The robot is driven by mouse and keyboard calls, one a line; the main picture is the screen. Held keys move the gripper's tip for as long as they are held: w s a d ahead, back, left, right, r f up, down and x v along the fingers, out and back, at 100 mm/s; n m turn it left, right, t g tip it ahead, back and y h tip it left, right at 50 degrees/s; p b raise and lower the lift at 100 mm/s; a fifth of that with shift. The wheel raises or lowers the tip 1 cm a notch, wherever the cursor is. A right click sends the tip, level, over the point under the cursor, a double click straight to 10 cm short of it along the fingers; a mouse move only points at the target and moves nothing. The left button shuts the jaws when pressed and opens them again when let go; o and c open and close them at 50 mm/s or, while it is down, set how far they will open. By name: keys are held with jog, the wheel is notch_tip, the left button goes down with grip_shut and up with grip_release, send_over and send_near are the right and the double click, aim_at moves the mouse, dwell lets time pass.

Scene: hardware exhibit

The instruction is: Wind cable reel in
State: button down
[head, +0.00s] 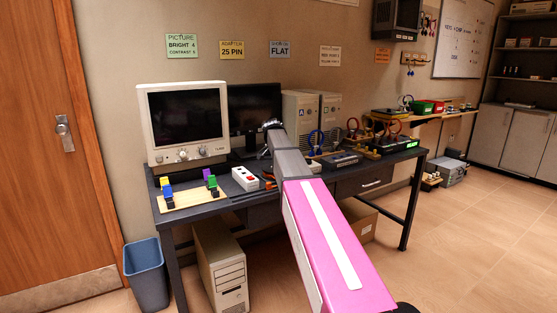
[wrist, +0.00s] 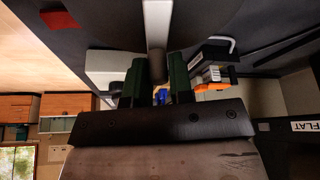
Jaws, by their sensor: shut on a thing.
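My gripper (wrist: 160,78) shows in the wrist view, its two dark green fingers closed around a grey rounded knob (wrist: 157,62). The knob sits at the end of a pale straight bar (wrist: 157,22), which looks like the reel's crank. Behind the bar is a large dark surface with a curved edge (wrist: 205,12), probably the reel's side; how much cable is out cannot be seen. In the head view my arm reaches over the desk and hides my gripper and the reel.
The dark desk (head: 230,199) holds a CRT monitor (head: 186,120), a board with coloured clips (head: 190,196), a white box with red buttons (head: 244,179) and instruments (head: 390,143) at right. A bin (head: 147,275) and PC tower (head: 219,268) stand below. Open floor lies right.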

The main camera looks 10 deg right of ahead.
jog(key=m, duration=0.1)
jog(key=s+m, duration=0.1)
jog(key=m+g, duration=0.1)
jog(key=shift+s+d+m+h, duration=0.15)
jog(key=shift+d+m+h, duration=0.15)
jog(key=shift+h, duration=0.1)
jog(key=shift+s+m+g, duration=0.55)
jog(key=shift+m+g, duration=0.15)
jog(key=shift+m, duration=0.6)
jog(key=shift+s, duration=0.15)
jog(key=c, duration=1.1)
grip_release()
jog(key=shift+o, duration=0.2)
jog(key=shift+r, duration=0.1)
jog(key=v, duration=1)
jog(key=shift+a+r, duration=0.25)
jog(key=shift+a, duration=0.05)
jog(key=shift+s, duration=0.1)
